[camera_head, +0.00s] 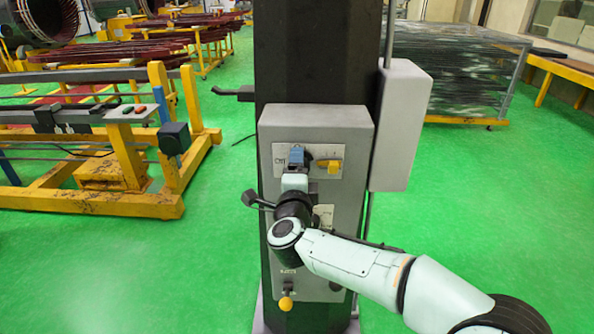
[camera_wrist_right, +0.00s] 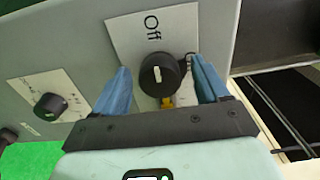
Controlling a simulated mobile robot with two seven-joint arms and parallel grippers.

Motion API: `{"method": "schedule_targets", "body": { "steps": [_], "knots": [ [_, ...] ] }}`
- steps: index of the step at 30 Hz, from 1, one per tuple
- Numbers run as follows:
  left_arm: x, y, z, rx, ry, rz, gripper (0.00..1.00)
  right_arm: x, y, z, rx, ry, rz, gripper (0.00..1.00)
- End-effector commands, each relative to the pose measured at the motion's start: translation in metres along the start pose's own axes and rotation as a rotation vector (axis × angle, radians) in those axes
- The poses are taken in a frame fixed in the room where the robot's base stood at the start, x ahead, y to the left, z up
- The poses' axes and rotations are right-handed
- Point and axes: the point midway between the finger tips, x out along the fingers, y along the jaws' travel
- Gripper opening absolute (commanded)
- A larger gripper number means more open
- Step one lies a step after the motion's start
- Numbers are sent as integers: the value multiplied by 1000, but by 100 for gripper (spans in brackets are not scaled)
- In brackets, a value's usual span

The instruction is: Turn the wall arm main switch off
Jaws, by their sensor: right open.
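A round black switch knob (camera_wrist_right: 160,75) with a white mark sits on a white plate (camera_wrist_right: 180,28) printed "Off" in the right wrist view. My right gripper (camera_wrist_right: 158,66) has its blue fingers apart, one on each side of the knob; I cannot tell whether they touch it. In the head view the right gripper (camera_head: 297,157) is at the upper left of the grey control box (camera_head: 345,125), in front of a white label plate (camera_head: 280,155). The gripper hides the knob there. My left gripper is not in view.
A yellow switch (camera_head: 331,165) sits right of the gripper on the box.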

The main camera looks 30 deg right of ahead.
Motion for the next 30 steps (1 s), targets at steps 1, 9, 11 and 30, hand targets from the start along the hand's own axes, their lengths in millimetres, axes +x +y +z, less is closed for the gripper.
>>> {"method": "schedule_targets", "body": {
  "steps": [1, 9, 11, 30],
  "knots": [
    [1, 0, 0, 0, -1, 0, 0, -3, 0, 0, 1, -1, 0, 74],
    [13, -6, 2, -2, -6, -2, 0, -51, 1, 1, 2, -5, -2, 74],
    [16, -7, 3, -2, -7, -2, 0, -65, 1, 1, 2, -4, -1, 74],
    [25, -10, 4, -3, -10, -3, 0, -133, -1, 0, 0, -1, -2, 74]
  ]
}}
